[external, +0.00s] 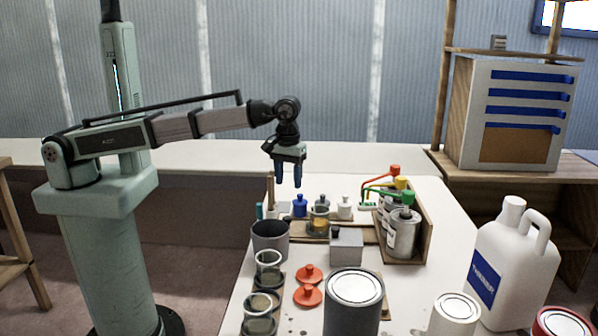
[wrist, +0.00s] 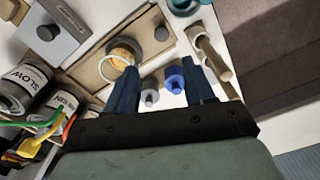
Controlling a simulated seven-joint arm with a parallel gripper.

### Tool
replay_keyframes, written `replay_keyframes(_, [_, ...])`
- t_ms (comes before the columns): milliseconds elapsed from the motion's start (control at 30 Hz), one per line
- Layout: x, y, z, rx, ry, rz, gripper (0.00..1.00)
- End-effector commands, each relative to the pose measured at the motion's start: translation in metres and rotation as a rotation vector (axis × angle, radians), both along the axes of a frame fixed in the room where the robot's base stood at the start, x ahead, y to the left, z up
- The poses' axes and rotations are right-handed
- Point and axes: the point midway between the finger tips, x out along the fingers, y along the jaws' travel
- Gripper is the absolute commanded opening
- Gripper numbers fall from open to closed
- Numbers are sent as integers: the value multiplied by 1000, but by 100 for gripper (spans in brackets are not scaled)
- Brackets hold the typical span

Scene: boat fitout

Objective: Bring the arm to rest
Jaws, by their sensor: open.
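My gripper (external: 288,180) hangs from the raised arm above the far part of the white table, pointing down. Its two blue fingers are apart with nothing between them. In the wrist view the gripper (wrist: 166,90) shows its fingers spread. A blue-topped small bottle (external: 300,206) and a white-topped one (external: 345,207) stand below it. They also show in the wrist view as blue (wrist: 174,84) and grey (wrist: 150,95) shapes beyond the fingers. The gripper looks clear of everything.
A glass jar with amber contents (external: 319,222), a grey cup (external: 270,240) and a grey box (external: 346,246) stand near. A wooden rack (external: 424,240) holds cans with coloured taps at right. A white jug (external: 512,264) and paint can (external: 353,305) stand in front. Space above the table is free.

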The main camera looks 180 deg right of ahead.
Motion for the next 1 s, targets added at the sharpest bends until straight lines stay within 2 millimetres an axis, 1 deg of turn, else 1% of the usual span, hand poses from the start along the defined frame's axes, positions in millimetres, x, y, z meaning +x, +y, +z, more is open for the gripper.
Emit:
replay_keyframes(467, [0, 0, 0, 0, 0, 0, 53])
replay_keyframes(567, [5, 0, -1, 3, 6, -4, 53])
replay_keyframes(667, [23, 0, -3, 11, 28, -18, 53])
replay_keyframes(767, [51, 0, -6, 30, 64, -40, 53])
replay_keyframes(800, [66, 0, -8, 40, 83, -51, 53])
replay_keyframes(867, [87, -1, -10, 57, 112, -67, 53])
replay_keyframes(900, [102, -2, -11, 70, 129, -79, 53])
replay_keyframes(967, [123, -5, -13, 88, 156, -95, 53])
replay_keyframes(1000, [138, -6, -14, 102, 173, -108, 53])
